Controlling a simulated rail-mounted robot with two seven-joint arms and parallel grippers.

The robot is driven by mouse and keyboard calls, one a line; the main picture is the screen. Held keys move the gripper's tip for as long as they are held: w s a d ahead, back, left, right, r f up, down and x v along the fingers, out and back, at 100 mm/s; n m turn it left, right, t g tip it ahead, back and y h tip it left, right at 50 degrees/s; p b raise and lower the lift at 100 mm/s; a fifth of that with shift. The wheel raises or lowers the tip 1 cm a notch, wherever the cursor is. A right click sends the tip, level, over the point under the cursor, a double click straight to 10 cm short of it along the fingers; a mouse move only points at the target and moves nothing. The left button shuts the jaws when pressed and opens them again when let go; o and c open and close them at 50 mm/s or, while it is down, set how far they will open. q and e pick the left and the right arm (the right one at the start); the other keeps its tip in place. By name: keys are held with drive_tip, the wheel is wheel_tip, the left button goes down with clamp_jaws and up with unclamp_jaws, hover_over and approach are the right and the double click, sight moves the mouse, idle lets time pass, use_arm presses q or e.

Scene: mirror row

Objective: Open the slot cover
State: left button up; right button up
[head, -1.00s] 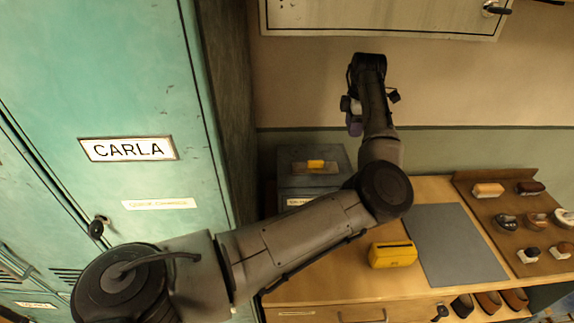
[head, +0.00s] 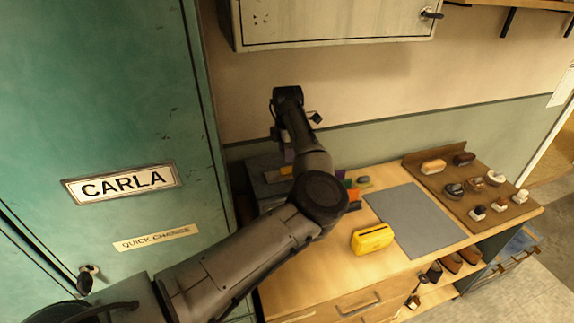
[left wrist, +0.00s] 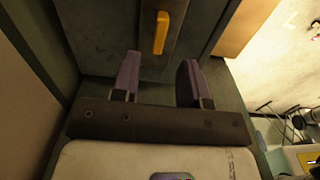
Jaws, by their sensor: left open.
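A grey metal box (head: 258,190) stands on the counter beside the green locker, with a yellow handle (head: 286,171) on a plate on its top, which looks like the slot cover. My left arm hides part of the box. My left gripper (head: 289,152) points down just above the box, near the handle. In the left wrist view the purple fingers of my left gripper (left wrist: 158,78) are apart and empty. The yellow handle (left wrist: 161,32) lies beyond the fingertips, roughly between them sideways, on the plate (left wrist: 152,58). I see no contact. My right gripper is out of view.
The green locker (head: 110,80) labelled CARLA stands close on the left. A wall cabinet (head: 330,20) hangs above.

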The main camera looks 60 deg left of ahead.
sight(287, 167)
use_arm(q)
drive_tip(key=shift+f+p, duration=0.4)
drive_tip(key=shift+f, duration=2.55)
drive_tip(key=shift+c, duration=0.3)
clamp_jaws()
drive_tip(key=shift+s+a, duration=0.1)
